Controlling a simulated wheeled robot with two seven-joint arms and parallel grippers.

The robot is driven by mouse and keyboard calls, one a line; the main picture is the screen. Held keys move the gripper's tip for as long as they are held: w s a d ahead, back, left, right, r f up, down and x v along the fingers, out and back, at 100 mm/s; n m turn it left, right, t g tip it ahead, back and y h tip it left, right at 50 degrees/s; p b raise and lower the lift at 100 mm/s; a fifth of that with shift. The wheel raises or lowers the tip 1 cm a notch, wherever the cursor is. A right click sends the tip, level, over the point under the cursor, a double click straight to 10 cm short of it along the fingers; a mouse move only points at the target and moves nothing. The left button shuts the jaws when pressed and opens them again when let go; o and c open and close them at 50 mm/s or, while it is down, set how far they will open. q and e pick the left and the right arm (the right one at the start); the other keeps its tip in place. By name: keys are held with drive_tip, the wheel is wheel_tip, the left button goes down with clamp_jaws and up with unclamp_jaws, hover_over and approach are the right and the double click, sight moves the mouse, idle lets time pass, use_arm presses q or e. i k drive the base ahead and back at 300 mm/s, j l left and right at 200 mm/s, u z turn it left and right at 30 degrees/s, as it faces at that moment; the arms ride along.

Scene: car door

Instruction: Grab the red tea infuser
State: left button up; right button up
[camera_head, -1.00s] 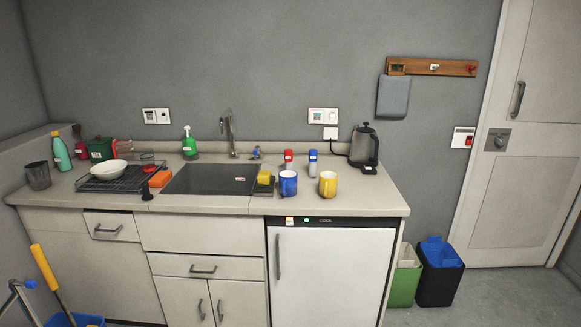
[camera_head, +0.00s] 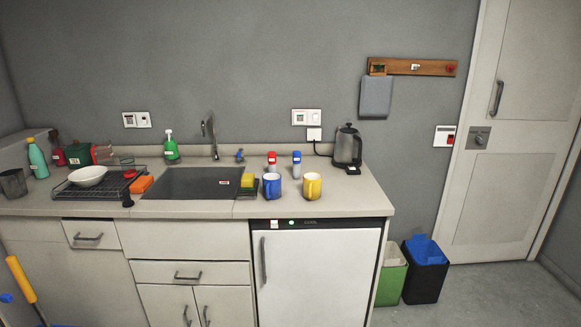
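A small upright item with a red top and a pale label (camera_head: 272,162) stands on the counter behind the blue mug; by its colour it may be the red tea infuser, but it is too small to be sure. A similar blue-topped item (camera_head: 297,164) stands just to its right. A small red round piece (camera_head: 130,174) also shows at the right end of the dish rack; I cannot tell what it is. Neither of my grippers is in view.
A blue mug (camera_head: 272,187) and a yellow mug (camera_head: 312,187) stand near the counter's front edge. A kettle (camera_head: 347,147) is at the back right. The dark sink area (camera_head: 190,182) lies left. Bins (camera_head: 425,275) and open floor lie right of the fridge.

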sight(271, 155)
drive_tip(key=i+u, duration=0.15)
drive_tip(key=u, duration=0.25)
drive_tip(key=i+u, duration=0.1)
drive_tip(key=u, duration=0.3)
drive_tip(key=i+l+u, duration=0.25)
drive_tip(key=i+l, duration=0.35)
drive_tip(key=i, duration=0.2)
drive_tip(key=i+l+u, duration=0.3)
drive_tip(key=i+l, duration=0.8)
